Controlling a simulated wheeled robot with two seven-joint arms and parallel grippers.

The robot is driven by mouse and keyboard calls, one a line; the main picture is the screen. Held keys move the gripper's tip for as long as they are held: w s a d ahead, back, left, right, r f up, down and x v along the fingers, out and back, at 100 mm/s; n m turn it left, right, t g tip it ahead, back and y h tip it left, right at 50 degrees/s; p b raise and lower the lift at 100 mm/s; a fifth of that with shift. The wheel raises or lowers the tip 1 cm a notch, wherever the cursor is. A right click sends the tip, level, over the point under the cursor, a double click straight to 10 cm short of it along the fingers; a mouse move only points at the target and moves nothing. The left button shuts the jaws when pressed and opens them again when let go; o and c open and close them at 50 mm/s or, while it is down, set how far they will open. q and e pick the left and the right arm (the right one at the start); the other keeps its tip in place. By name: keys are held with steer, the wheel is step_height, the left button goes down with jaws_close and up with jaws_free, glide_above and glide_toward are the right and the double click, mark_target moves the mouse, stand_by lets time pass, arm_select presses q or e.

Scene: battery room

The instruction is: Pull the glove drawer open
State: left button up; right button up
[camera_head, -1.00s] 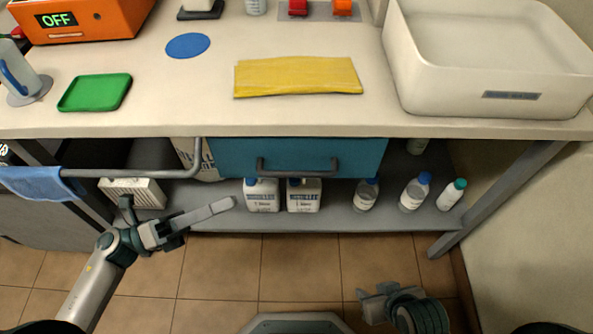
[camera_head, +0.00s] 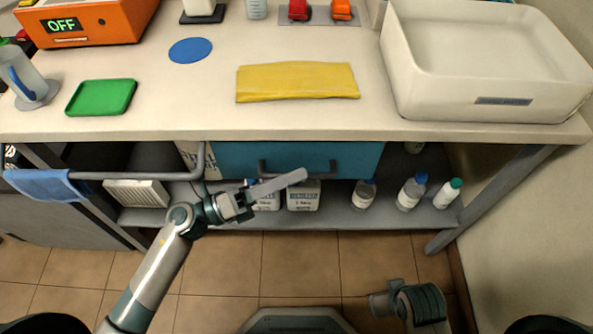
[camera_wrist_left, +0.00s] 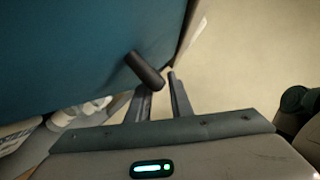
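The glove drawer (camera_head: 225,160) is a teal front under the bench top and looks closed. Its dark bar handle (camera_head: 322,165) runs across the front; the left part is partly covered by my gripper. My left gripper (camera_head: 300,177) is at the handle's left half, just in front of it, with its fingers pointing right. In the left wrist view the drawer front (camera_wrist_left: 60,50) fills the upper left. The handle (camera_wrist_left: 146,70) lies just beyond the tips of my left gripper (camera_wrist_left: 162,85), whose fingers are apart with nothing clearly between them. My right gripper (camera_head: 380,304) hangs low over the floor; its fingers are unclear.
Several bottles, including a blue-capped one (camera_head: 411,192), stand on the shelf (camera_head: 340,217) below the drawer. A rail (camera_head: 140,176) with a blue cloth (camera_head: 45,185) is at the left. A yellow cloth (camera_head: 297,82) and white basin (camera_head: 480,100) are on the bench. The floor in front is clear.

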arm_select(q)
steer(key=shift+w+d+r, duration=0.1)
steer(key=shift+w+d, duration=0.1)
steer(key=shift+d, duration=0.3)
arm_select(e)
steer(key=shift+f, duration=0.4)
steer(key=shift+w, duration=0.1)
arm_select(q)
jaws_close()
arm_select(e)
steer(key=shift+a+r, duration=0.1)
steer(key=shift+a, duration=0.05)
arm_select(q)
steer(key=shift+s, duration=0.1)
